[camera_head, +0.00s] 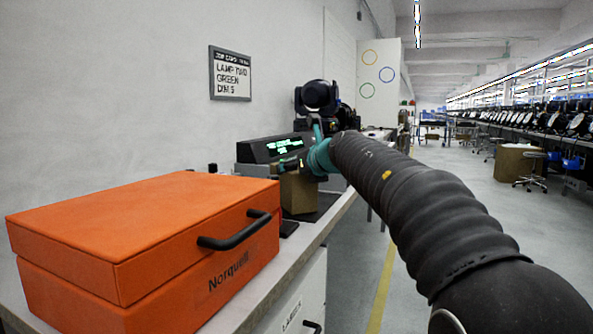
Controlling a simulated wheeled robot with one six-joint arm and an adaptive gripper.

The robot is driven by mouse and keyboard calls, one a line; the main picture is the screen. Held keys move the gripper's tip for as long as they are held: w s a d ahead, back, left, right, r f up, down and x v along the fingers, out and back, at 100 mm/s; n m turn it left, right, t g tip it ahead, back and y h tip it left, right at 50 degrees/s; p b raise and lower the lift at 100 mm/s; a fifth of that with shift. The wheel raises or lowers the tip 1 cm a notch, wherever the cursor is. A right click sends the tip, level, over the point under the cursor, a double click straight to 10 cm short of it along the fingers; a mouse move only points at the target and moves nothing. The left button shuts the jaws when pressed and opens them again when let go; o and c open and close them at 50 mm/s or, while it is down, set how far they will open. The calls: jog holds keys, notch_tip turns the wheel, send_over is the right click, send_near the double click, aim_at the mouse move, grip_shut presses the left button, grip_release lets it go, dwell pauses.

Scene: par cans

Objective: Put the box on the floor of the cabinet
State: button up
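A small brown cardboard box (298,195) is at the worktop, just beyond the orange case. My gripper (288,165) is at the top of this box, reaching in from the right. Its fingers are small and partly hidden by the wrist, so I cannot tell whether they grip the box or only touch it. A white cabinet (302,288) is under the worktop at the bottom centre. Its front shows a label and a dark handle (313,327). Its inside and floor are hidden.
A large orange case (150,250) with a black handle fills the near worktop (317,232). A black console with a green display (282,148) and a dark lamp head (317,97) stand behind the box. The aisle floor (352,270) to the right is clear.

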jog(key=o, duration=1.8)
jog(key=v, duration=1.2)
jog(key=shift+r, duration=0.1)
